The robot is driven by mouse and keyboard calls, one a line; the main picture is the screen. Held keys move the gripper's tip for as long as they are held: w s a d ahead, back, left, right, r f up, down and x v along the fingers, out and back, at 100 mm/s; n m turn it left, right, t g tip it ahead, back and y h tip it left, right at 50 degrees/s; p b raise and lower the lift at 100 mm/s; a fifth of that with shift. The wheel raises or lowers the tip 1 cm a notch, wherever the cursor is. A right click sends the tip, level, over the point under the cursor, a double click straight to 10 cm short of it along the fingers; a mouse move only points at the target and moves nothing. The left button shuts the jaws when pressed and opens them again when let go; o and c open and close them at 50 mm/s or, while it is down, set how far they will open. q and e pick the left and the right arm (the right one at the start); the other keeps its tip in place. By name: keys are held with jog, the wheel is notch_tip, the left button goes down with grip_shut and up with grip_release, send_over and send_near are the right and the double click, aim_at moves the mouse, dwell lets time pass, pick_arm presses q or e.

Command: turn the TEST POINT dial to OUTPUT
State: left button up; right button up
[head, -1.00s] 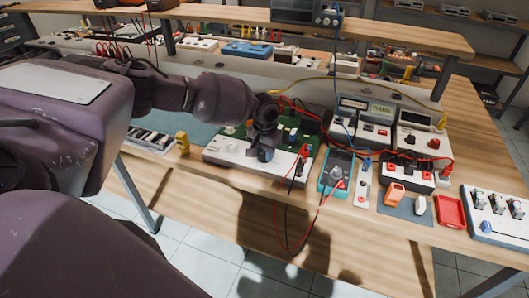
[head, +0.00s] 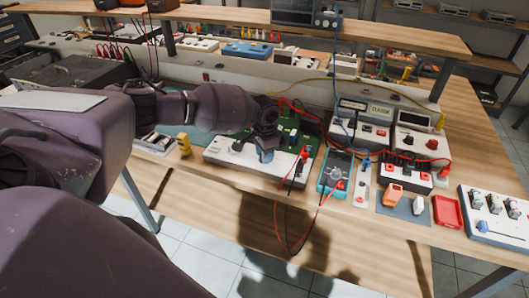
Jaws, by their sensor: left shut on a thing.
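A white test panel (head: 222,152) with a green circuit board (head: 290,132) behind its front strip lies on the bench, left of centre. My left gripper (head: 266,155) points down at the panel's front strip. It is shut on a small knob there, which I take to be the TEST POINT dial. The fingers and wrist cover most of that knob, so its pointer and the labels around it cannot be read. A small dark knob (head: 237,146) shows to the left of the gripper. My right gripper is not in view.
Red and black leads (head: 300,158) plug in at the panel's right end and loop over the bench edge. A teal multimeter (head: 336,170) stands to the right. A yellow piece (head: 184,145) stands left of the panel. The bench front is mostly clear.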

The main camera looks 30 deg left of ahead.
pick_arm(q)
jog(key=m, duration=0.7)
jog(key=shift+m, duration=1.6)
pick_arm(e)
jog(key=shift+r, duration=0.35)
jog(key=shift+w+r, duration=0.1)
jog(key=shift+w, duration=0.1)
pick_arm(q)
jog(key=o, duration=0.9)
jog(key=shift+o, duration=0.2)
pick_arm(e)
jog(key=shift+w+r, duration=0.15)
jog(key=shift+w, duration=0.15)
